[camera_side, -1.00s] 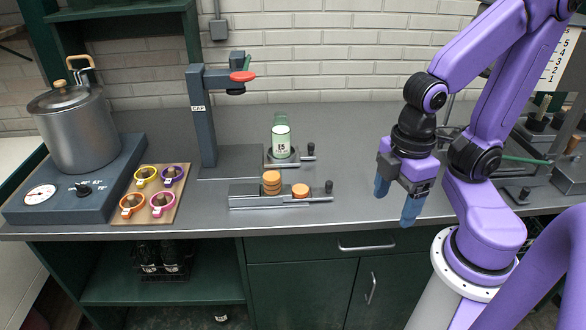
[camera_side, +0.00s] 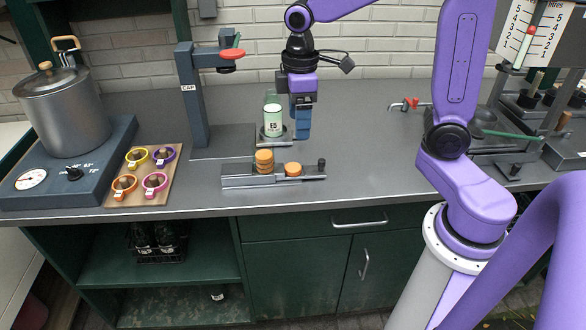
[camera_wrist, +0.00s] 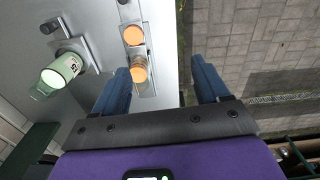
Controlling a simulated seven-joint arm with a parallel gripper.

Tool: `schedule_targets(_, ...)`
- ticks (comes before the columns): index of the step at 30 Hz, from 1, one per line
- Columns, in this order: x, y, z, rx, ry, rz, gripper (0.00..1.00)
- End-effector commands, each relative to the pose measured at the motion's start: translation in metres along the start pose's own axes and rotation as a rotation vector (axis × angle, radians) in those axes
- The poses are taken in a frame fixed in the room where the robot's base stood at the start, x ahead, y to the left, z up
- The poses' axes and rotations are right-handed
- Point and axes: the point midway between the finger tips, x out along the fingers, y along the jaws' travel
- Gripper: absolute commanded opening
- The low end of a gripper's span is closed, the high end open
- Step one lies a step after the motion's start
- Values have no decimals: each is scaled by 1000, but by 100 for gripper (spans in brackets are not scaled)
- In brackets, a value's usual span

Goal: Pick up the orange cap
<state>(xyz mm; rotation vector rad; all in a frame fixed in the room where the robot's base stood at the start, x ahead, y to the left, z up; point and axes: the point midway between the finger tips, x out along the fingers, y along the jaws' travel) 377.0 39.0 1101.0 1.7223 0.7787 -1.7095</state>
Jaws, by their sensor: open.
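In the side view, several orange caps sit on a grey metal rack (camera_side: 236,181) near the counter's front edge. A stack of caps (camera_side: 264,161) stands at its middle, and a single orange cap (camera_side: 293,169) lies to the right. The wrist view shows the single cap (camera_wrist: 133,35) above the stack (camera_wrist: 138,72). My gripper (camera_side: 302,132) points down, behind the rack and just right of the bottle. Its blue fingers (camera_wrist: 160,70) are apart and empty. In the wrist view the stack is close to the left fingertip, inside it; contact is not visible.
A green-white bottle (camera_side: 272,121) stands on a small holder behind the rack. The grey CAP stand (camera_side: 193,100) is to the left. A board (camera_side: 117,191) with several coloured rings and a pot (camera_side: 62,110) stand further left. Counter right of the rack is clear.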

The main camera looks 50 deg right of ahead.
Motion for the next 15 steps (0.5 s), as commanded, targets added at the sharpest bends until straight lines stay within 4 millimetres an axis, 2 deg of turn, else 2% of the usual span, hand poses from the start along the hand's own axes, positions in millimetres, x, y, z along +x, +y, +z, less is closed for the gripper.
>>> schedule_targets(1,0,15,-3,22,-3,-1,74)
schedule_targets(6,-1,50,-6,57,-5,-2,74)
schedule_targets(11,-1,65,-6,71,-7,-3,74)
schedule_targets(15,10,67,-5,73,-10,-5,74)
